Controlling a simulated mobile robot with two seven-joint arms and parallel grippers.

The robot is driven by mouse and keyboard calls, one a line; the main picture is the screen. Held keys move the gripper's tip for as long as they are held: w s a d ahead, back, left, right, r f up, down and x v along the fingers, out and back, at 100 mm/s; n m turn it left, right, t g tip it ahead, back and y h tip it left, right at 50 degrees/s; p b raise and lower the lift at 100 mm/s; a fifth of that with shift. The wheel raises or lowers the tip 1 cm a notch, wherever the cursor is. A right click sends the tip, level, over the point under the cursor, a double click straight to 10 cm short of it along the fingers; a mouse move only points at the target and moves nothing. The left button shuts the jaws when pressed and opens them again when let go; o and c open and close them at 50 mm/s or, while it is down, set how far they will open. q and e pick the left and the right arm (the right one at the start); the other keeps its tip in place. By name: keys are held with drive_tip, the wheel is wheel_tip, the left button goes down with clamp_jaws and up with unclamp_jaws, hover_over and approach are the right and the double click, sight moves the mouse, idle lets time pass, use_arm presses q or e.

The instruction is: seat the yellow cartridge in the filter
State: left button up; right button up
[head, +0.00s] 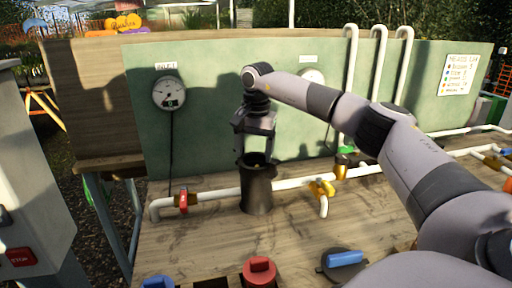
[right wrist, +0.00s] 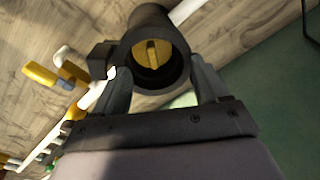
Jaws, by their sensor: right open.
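The filter is a dark upright cylindrical housing (head: 257,193) with an open top, set in the white pipe line on the wooden bench. The yellow cartridge (right wrist: 152,52) shows inside the housing's mouth (right wrist: 135,22) in the right wrist view, with a raised bar across its top. In the head view only a trace of yellow shows in the opening. My right gripper (head: 256,153) points down just above the housing. Its fingers are open, on either side of the mouth in the right wrist view (right wrist: 153,72), and hold nothing. How deep the cartridge sits is hard to tell. My left gripper is not in view.
A red-handled valve (head: 183,200) is left of the filter and a yellow valve (head: 322,188) right of it. A green panel with a gauge (head: 169,94) stands behind. Red (head: 260,269) and blue-handled (head: 345,258) parts line the front edge. The bench left of the filter is mostly clear.

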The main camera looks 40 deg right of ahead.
wheel_tip(320, 180, up, 7)
drive_tip(key=shift+s, duration=0.3)
idle(0.5)
drive_tip(key=shift+a, duration=0.1)
